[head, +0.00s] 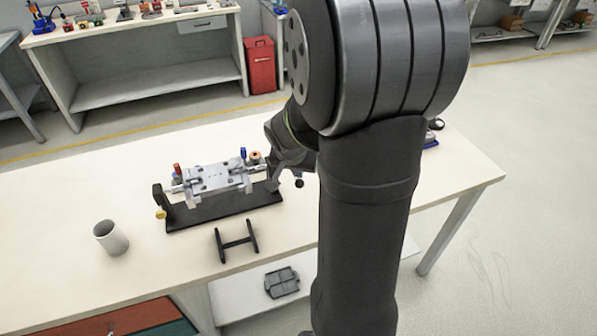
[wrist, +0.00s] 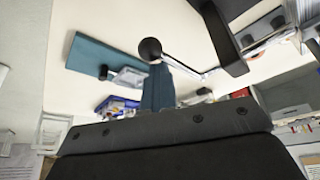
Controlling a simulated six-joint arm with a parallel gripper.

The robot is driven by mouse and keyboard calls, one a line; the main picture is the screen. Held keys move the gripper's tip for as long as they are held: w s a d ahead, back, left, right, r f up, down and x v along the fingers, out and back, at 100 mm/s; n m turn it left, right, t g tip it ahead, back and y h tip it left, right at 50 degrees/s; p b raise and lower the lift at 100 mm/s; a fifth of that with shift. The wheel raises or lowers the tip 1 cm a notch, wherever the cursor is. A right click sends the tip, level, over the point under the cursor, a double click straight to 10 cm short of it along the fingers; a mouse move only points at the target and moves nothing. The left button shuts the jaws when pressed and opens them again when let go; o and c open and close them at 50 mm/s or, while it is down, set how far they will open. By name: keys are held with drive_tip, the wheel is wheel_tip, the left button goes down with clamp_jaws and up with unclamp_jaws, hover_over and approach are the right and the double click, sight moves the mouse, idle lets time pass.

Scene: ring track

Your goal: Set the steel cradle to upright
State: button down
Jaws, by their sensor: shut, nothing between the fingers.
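The steel cradle (head: 214,178) is a silver plate with holes, hung between the end posts of a long black base (head: 222,209) on the table. Its plate face looks upward, roughly level; its exact tilt is hard to judge. A crank with a black ball knob (head: 299,184) stands off its right end. My gripper (head: 290,158) is at that right end, partly hidden by my arm. In the wrist view my gripper (wrist: 157,88) is shut and empty, its tip close to the ball knob (wrist: 151,49); contact cannot be told. The crank rod (wrist: 185,69) runs right toward the fixture.
A red-topped pin (head: 177,170) and a blue-topped pin (head: 243,154) stand by the cradle. A black H-shaped stand (head: 236,242) and a grey cup (head: 110,238) are in front. The table's left part (head: 60,215) is clear. A red bin (head: 260,66) stands behind.

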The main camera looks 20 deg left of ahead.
drive_tip(key=shift+s+d+f, duration=0.2)
drive_tip(key=shift+s+f, duration=0.1)
drive_tip(key=shift+f, duration=0.05)
idle(0.3)
drive_tip(key=c, duration=1.2)
unclamp_jaws()
drive_tip(key=shift+w+r, duration=0.1)
drive_tip(key=shift+r, duration=0.05)
drive_tip(key=shift+a, duration=0.1)
drive_tip(key=shift+r, duration=0.3)
drive_tip(key=v, duration=1.6)
drive_tip(key=shift+r, duration=0.4)
drive_tip(key=shift+f, duration=0.1)
drive_tip(key=x, duration=1.7)
drive_tip(key=shift+f, duration=0.15)
drive_tip(key=shift+s+r, duration=0.25)
drive_tip(key=shift+r, duration=0.2)
